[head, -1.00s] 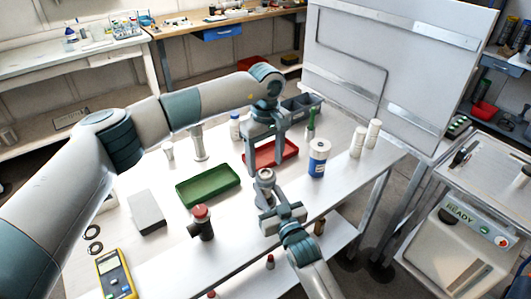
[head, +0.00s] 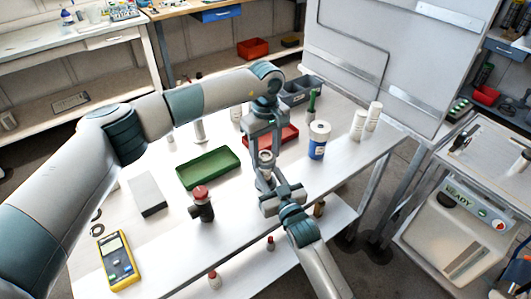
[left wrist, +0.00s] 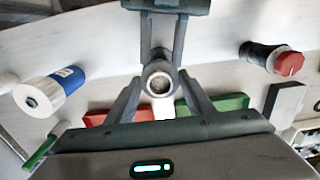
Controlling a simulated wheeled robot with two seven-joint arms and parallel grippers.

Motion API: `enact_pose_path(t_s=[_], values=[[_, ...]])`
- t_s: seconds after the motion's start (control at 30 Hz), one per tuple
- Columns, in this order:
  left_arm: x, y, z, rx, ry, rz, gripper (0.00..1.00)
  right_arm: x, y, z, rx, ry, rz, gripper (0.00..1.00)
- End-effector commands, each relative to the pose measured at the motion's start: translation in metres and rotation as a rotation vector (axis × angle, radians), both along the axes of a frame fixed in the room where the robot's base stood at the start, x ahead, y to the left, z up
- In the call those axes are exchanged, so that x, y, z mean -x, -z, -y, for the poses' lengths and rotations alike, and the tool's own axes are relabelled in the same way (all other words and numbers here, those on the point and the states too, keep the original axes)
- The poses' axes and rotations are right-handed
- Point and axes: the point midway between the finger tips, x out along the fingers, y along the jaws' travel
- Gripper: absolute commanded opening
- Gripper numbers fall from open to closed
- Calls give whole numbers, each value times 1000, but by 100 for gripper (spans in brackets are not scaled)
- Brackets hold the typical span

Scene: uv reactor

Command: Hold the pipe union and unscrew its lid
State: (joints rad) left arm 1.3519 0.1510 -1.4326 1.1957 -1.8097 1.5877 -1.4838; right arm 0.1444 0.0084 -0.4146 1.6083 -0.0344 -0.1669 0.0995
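The pipe union is a small grey metal fitting with a round top (head: 266,157). It stands upright above the table's front part. In the left wrist view its ring-shaped top with a pale centre (left wrist: 158,80) faces the camera. My right gripper (head: 268,185) reaches it from the front and is shut on its body. My left gripper (head: 265,146) comes down from above. Its two fingers (left wrist: 160,88) stand apart, one on each side of the union's top, very close to it. I cannot tell whether they touch it. The lid's lower edge is hidden.
A dark pipe with a red cap (head: 201,206), a green tray (head: 208,169), a grey block (head: 147,194) and a yellow meter (head: 117,262) are at left. A red tray (head: 288,136) lies behind the grippers. A blue-white jar (head: 318,141) and white cylinders (head: 359,125) stand at right.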

Motion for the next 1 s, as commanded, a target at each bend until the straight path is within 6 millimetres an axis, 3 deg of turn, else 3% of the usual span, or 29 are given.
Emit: enact_pose_path(t_s=[0.27, 1.0], values=[[0, -1, 0, 0, -191, 0, 21, 0, 0, 0, 0, 0, 0, 0], [0, -1, 0, 0, -1288, 0, 21, 0, 0, 0, 0, 0, 0, 0]])
